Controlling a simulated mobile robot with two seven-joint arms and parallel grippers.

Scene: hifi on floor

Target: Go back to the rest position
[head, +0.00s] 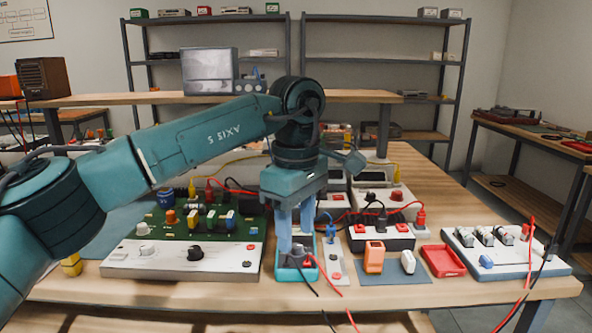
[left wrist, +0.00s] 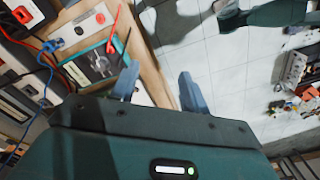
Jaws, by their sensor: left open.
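My left gripper (head: 293,235) reaches down over the front middle of the workbench (head: 210,291). Its two blue fingers are apart, just above a small teal-rimmed box (head: 295,272) with red and black leads. In the left wrist view the fingers (left wrist: 155,90) are spread with nothing between them, near the bench edge and the tiled floor. The teal-rimmed box (left wrist: 100,62) lies beside the left finger there. I cannot tell whether a finger touches it. My right gripper is in neither view.
A green circuit board (head: 188,222) with a white control panel (head: 182,262) is left of the gripper. An orange block (head: 374,257), a red tray (head: 443,261) and a white switch panel (head: 508,250) stand to the right. Loose cables cross the bench. A raised shelf (head: 355,97) runs behind.

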